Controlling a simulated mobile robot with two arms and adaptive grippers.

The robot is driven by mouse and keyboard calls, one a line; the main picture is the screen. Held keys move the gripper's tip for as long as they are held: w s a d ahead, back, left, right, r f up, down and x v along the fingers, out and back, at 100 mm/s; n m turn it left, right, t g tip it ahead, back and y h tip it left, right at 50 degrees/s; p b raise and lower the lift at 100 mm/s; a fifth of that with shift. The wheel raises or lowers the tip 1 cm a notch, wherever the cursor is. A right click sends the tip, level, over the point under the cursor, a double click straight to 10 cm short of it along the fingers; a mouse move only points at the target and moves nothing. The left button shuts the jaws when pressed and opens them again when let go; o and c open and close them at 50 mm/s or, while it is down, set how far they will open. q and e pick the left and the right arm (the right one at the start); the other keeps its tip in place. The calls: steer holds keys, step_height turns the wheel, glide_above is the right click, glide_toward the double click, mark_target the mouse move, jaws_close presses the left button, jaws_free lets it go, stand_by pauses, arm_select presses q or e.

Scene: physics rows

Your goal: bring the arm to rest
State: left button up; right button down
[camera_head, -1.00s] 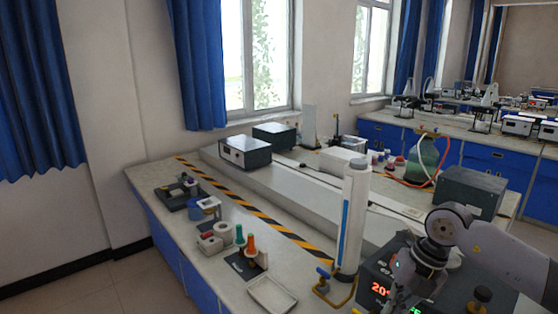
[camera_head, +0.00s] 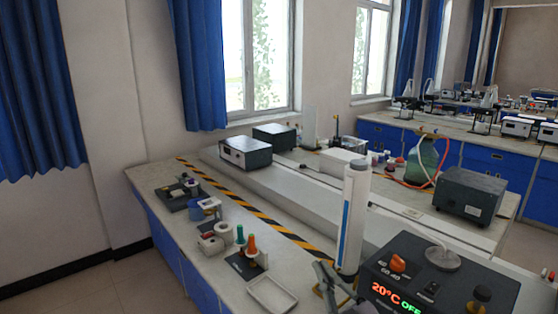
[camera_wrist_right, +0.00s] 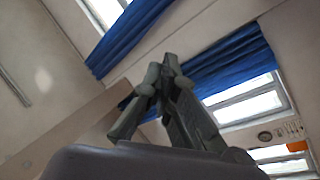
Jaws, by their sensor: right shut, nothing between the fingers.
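My left gripper is in neither view.
A white tray (camera_head: 272,294) and a rack with green and orange items (camera_head: 245,265) lie to the left.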

steer(key=s+d+f+m+g+h, duration=0.3)
steer(key=d+f+m+h, duration=0.35)
steer(key=f, duration=0.45)
steer(key=s+d+f+m+g+h, duration=0.1)
steer(key=s+d+f+g, duration=0.2)
steer(key=s+f+g, duration=0.55)
steer(key=s+d+f+m+g, duration=0.2)
steer(key=s+f+g, duration=0.2)
steer(key=s+f, duration=0.8)
steer(key=s+f+g+b, duration=0.1)
steer(key=s+f, duration=0.2)
steer(key=f, duration=1)
steer(key=s+f+g+b, duration=0.1)
steer(key=s+f, duration=0.2)
steer(key=f, duration=1)
steer(key=s+d+f+b, duration=0.2)
steer(key=s+d+f, duration=0.1)
steer(key=s+f, duration=1.3)
steer(key=shift+f+n+g, duration=0.35)
steer(key=shift+f, duration=0.5)
